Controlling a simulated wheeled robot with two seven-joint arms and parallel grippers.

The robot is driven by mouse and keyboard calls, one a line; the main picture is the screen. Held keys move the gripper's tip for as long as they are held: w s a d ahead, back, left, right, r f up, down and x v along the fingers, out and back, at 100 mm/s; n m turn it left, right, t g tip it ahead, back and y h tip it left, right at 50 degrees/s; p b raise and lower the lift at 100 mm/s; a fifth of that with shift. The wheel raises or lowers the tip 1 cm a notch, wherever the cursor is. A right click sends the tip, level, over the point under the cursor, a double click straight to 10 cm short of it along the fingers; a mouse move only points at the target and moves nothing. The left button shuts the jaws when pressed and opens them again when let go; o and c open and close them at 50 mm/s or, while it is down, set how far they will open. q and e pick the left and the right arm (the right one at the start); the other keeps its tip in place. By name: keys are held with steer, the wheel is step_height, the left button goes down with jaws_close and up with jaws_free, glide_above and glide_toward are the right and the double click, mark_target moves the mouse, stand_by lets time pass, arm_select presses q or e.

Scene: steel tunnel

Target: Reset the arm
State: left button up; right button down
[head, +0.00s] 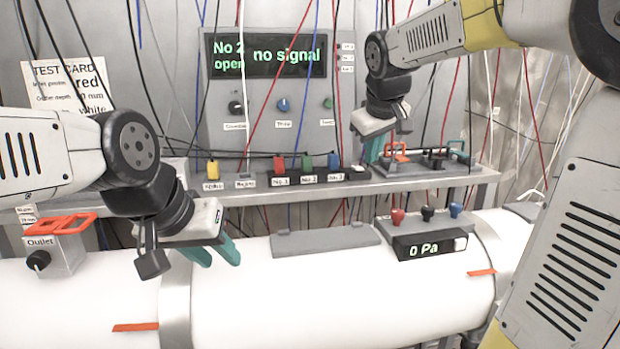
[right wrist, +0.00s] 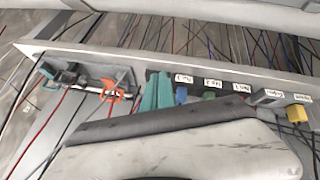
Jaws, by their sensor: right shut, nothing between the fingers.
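My left gripper (head: 218,262) hangs over the white pipe at the left in the head view, its two teal fingers apart and nothing visible between them. My right gripper (head: 374,160) is at the back of the head view, above the shelf, just left of the orange-handled fixture (head: 398,152). Its teal fingers are shut and empty. In the right wrist view the shut fingers (right wrist: 157,92) appear between the orange clip and the row of coloured plugs. No other object is named by the task.
The shelf (head: 440,178) carries red, green and blue plugs (head: 308,162). A panel display (head: 265,55) reads "No 2 open" and "no signal". Cables hang behind.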

steer(key=s+f+m+y, duration=0.1)
steer(key=s+f, duration=0.4)
steer(key=s, duration=0.6)
steer(key=s+f+m+y, duration=0.1)
steer(key=s+f+m, duration=0.2)
steer(key=s, duration=0.9)
step_height(320, 180, down, 2)
steer(key=shift+s+a+f+m+g+y, duration=0.2)
steer(key=shift+s+a+m+g+y, duration=0.1)
steer(key=shift+a+m+g, duration=0.15)
steer(key=shift+w+r, duration=0.1)
steer(key=shift+w, duration=0.05)
steer(key=w+r+m, duration=0.1)
steer(key=w+r, duration=0.4)
steer(key=w, duration=0.4)
steer(key=w+r+m, duration=0.2)
steer(key=w+r, duration=0.4)
steer(key=w, duration=0.2)
steer(key=w+r+m+t, duration=0.1)
steer(key=w+r+m, duration=0.2)
steer(key=w, duration=1.9)
steer(key=shift+w+d+r, duration=0.15)
steer(key=shift+d+r, duration=0.15)
steer(key=shift+d, duration=0.05)
steer(key=shift+f, duration=0.15)
